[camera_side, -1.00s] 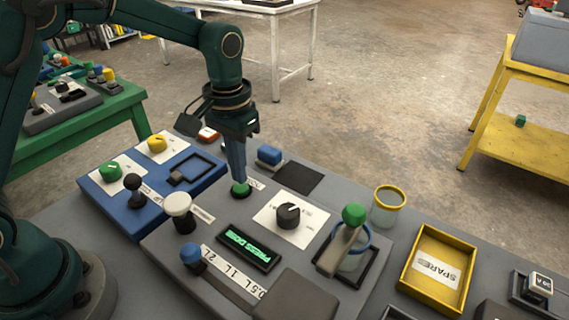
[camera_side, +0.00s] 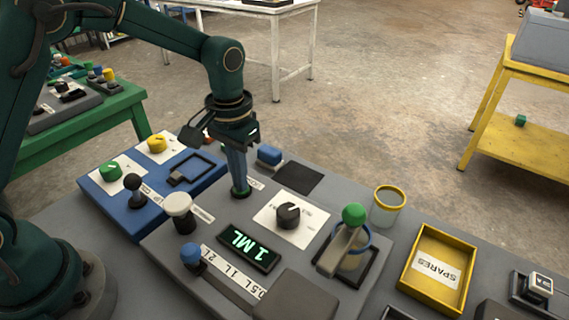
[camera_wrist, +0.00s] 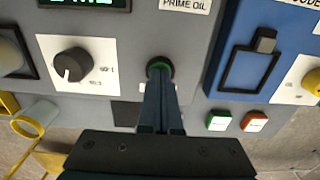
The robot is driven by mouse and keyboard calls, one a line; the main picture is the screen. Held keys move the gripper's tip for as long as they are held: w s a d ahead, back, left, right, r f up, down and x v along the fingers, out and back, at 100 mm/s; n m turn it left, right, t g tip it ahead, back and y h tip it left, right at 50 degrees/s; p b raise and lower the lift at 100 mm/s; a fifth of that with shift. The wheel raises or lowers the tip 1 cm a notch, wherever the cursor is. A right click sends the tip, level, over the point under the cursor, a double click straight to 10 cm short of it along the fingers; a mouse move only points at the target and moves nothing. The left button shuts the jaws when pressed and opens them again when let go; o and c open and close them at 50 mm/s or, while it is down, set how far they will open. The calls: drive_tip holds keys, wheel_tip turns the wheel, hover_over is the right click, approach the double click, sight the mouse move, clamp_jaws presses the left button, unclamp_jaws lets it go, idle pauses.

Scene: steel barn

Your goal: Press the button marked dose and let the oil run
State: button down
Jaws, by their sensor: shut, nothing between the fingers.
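The green button (camera_wrist: 160,67) on the grey dosing panel (camera_side: 215,265) is mostly covered by my fingertips; only its dark collar and a green rim show. My gripper (camera_side: 239,188) is shut and empty, pointing down with its tips on the button; it also shows in the wrist view (camera_wrist: 160,85). The label beside the button is partly hidden. The display (camera_side: 248,246) reads 1 ML in green. A glass with a blue rim (camera_side: 366,240) stands under a beige spout with a green ball (camera_side: 353,214). I cannot make out oil in it.
A dial (camera_side: 288,215), a white knob (camera_side: 179,206) and a blue-knobbed slider (camera_side: 191,253) surround the button. A blue panel (camera_side: 120,207) lies left. A yellow-rimmed jar (camera_side: 389,206) and yellow spares tray (camera_side: 437,270) stand right.

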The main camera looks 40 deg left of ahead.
wheel_tip(320, 180, up, 8)
drive_tip(key=shift+f, duration=0.25)
idle(0.9)
idle(0.4)
wheel_tip(320, 180, up, 6)
drive_tip(key=t, duration=0.2)
hover_over(230, 195)
drive_tip(key=s+a+r+t, duration=0.1)
drive_tip(key=s+r, duration=0.2)
drive_tip(key=s, duration=0.2)
drive_tip(key=s+a+f+t, duration=0.1)
drive_tip(key=s+f+t, duration=0.1)
drive_tip(key=s+f, duration=0.3)
drive_tip(key=s, duration=0.3)
drive_tip(key=shift+s+a+f+t, duration=0.2)
drive_tip(key=shift+s+t, duration=0.1)
drive_tip(key=shift+s, duration=0.1)
